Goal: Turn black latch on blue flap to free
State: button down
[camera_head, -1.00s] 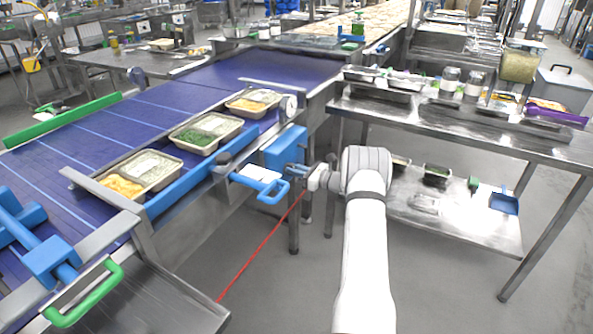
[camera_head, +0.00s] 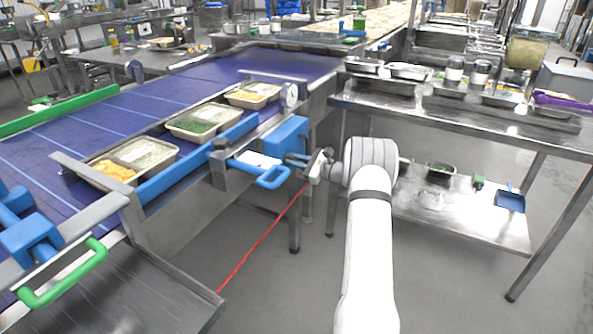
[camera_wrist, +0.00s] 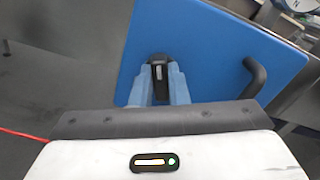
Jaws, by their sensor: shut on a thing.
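The blue flap (camera_wrist: 215,50) fills much of the wrist view and appears tilted there. It also shows in the head view as a blue panel (camera_head: 287,143) at the conveyor's side. The black latch (camera_wrist: 159,68) sits on the flap near its left edge. My gripper (camera_wrist: 159,88) is shut on the latch, with one blue finger on each side of it. In the head view my gripper (camera_head: 301,160) reaches the flap from the right, and the latch is hidden there. A dark handle (camera_wrist: 257,78) stands on the flap to the right of the latch.
The conveyor (camera_head: 120,118) carries several food trays behind a blue rail. A blue handle (camera_head: 272,178) juts out left of my gripper. A steel table (camera_head: 470,118) with containers stands to the right. A red line (camera_head: 262,238) runs near the floor.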

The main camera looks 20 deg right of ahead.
jog(key=n+b, duration=0.4)
jog(key=b, duration=0.2)
jog(key=n+b, duration=0.4)
jog(key=b, duration=0.2)
jog(key=n+b, duration=0.4)
jog(key=b, duration=0.3)
jog(key=shift+s+a+f+n, duration=0.1)
jog(key=shift+a+f+n, duration=0.05)
jog(key=shift+f+n, duration=0.25)
jog(key=shift+r, duration=0.15)
jog(key=c, duration=1.4)
grip_release()
jog(key=p+v, duration=0.2)
jog(key=v, duration=0.5)
jog(key=shift+s+d, duration=0.25)
jog(key=shift+d, duration=0.05)
